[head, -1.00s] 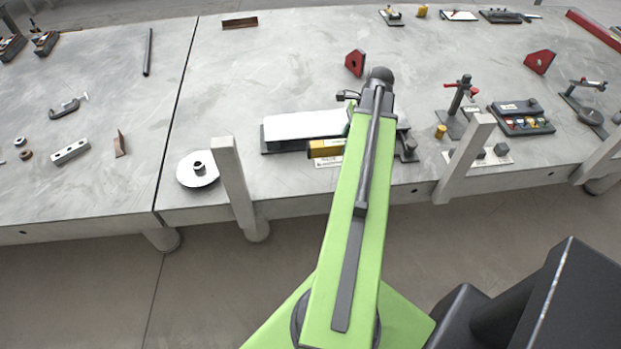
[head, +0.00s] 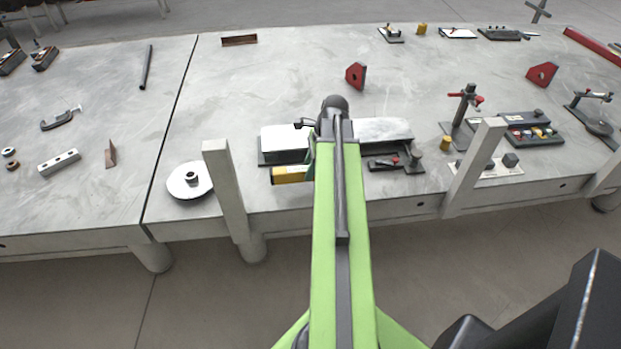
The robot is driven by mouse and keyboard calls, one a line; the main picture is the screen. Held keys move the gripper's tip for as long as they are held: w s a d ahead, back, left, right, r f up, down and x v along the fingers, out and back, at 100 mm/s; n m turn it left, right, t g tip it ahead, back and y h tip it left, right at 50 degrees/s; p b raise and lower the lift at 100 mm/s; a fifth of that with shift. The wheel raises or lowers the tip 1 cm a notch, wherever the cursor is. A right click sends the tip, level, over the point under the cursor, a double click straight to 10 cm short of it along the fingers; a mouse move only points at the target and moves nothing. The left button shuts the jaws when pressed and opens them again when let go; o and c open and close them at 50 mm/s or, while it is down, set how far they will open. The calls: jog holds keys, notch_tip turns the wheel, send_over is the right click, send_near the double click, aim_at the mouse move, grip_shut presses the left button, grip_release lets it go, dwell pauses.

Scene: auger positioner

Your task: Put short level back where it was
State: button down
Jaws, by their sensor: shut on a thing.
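The short level appears to be the small yellow block (head: 290,174) at the near edge of the table, in front of the long bright plate (head: 285,138). Its right end runs behind my arm. My gripper (head: 311,158) is mostly hidden behind the end of my green arm; only a slim part shows at the arm's left side. It is shut on the yellow block. The fingertips and the contact are hidden, and I cannot tell whether the block touches the table.
Pale posts stand at the table's front edge, one at left (head: 226,190) and one at right (head: 474,168). A round disc (head: 183,188) lies left. The table behind the plate is largely clear.

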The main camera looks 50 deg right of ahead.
notch_tip(320, 180, down, 4)
jog(key=b, duration=0.2)
jog(key=shift+r+b, duration=0.15)
jog(key=shift+b, duration=0.2)
jog(key=shift+r, duration=0.2)
jog(key=shift+f, duration=0.15)
jog(key=c, duration=1.1)
grip_release()
jog(key=shift+o, duration=0.2)
jog(key=p+v, duration=1.2)
jog(key=shift+r, duration=0.25)
jog(key=shift+f, duration=0.1)
